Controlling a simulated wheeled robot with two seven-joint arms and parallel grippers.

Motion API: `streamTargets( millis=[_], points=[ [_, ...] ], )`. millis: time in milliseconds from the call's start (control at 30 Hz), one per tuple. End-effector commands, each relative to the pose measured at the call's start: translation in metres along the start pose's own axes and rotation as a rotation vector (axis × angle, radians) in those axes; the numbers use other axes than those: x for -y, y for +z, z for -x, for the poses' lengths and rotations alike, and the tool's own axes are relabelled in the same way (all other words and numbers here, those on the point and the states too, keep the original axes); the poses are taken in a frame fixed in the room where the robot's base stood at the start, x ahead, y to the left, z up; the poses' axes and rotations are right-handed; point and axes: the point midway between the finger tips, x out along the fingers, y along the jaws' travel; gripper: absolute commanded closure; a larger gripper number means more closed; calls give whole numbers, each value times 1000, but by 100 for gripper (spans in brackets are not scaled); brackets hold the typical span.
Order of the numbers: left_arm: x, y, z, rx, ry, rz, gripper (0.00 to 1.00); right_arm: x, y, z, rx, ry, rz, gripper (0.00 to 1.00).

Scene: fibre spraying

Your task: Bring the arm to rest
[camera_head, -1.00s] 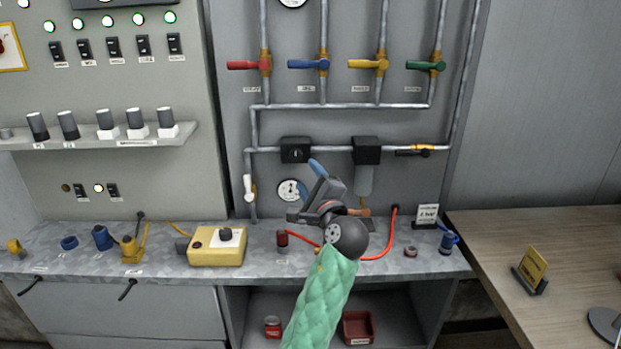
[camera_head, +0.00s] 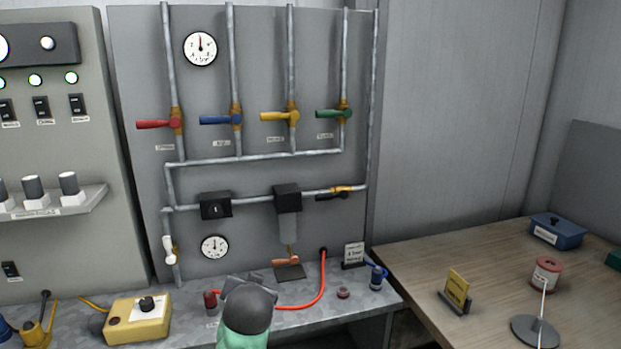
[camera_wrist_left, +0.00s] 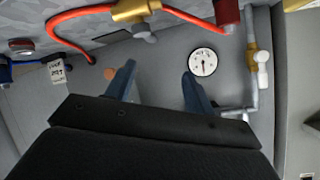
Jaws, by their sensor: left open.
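My left gripper (camera_wrist_left: 158,72) shows in the left wrist view with its two blue fingers apart and nothing between them. In the head view my green-sleeved left arm and its dark wrist are low at the bottom centre, in front of the grey bench (camera_head: 190,327). The fingers are mostly hidden there behind the wrist. The wall panel (camera_head: 250,178) with its pipes stands beyond the gripper. My right gripper is in no view.
A red hose (camera_head: 318,290), a yellow box (camera_head: 137,320) and a white sign (camera_head: 354,253) are on the bench close to my wrist. Coloured valve handles, such as the blue one (camera_head: 220,119), stick out above. A wooden table (camera_head: 420,262) stands at the right.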

Motion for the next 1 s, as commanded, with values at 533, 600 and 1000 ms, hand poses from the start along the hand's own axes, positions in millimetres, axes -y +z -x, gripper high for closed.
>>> streamTargets(
  millis=[533, 600, 1000],
  points=[
    [-90, 208, 63, 337, 436, 180, 46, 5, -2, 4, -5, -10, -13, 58],
    [-96, 232, 73, 373, 462, 182, 46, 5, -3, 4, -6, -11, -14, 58],
    [-120, 375, 136, 612, 514, 165, 46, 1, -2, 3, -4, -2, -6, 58]
  ],
)
